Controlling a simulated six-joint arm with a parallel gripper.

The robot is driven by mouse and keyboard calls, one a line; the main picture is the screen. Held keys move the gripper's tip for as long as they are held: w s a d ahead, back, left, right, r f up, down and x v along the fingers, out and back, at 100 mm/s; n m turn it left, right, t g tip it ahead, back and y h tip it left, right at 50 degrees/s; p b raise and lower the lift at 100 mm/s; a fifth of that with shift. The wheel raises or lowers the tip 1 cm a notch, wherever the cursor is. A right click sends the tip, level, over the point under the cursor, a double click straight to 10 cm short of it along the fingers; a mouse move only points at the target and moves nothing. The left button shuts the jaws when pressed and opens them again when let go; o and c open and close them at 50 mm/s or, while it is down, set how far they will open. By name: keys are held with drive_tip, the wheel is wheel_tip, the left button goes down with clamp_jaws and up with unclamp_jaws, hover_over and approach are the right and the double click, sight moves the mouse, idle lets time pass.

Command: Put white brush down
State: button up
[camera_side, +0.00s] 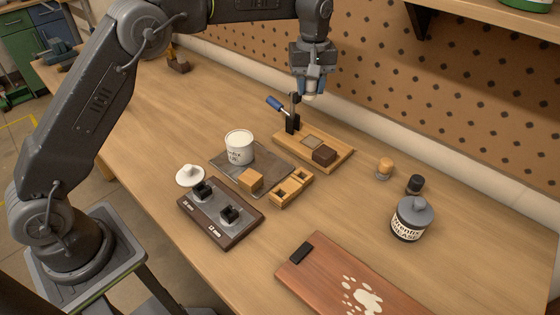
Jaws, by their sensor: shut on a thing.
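My gripper (311,88) hangs at the upper middle with its fingers pointing down. It is shut on a small pale thing (309,95), mostly hidden between the fingers; I cannot tell whether it is a white brush. The held thing is close to a black upright clamp (292,115) with a blue handle (275,104), on a wooden fixture board (338,162). I cannot tell whether they touch. No other brush is clearly in view.
A white tub (239,145) stands on a grey mat (275,160), with a white knobbed lid (190,175) beside it. Around are a dark block with black parts (225,235), a labelled jar (411,220) and a stained board (320,280).

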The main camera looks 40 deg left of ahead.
drive_tip(key=s+a+f+n, duration=0.1)
drive_tip(key=s+a+n, duration=0.4)
drive_tip(key=s+a, duration=0.85)
drive_tip(key=f, duration=0.1)
drive_tip(key=d+f, duration=0.1)
drive_tip(key=f, duration=0.3)
drive_tip(key=shift+d, duration=0.35)
hover_over(277, 165)
wheel_tip(277, 165, down, 6)
drive_tip(key=shift+f, duration=2.2)
drive_tip(key=shift+f, duration=0.1)
drive_tip(key=o, duration=0.8)
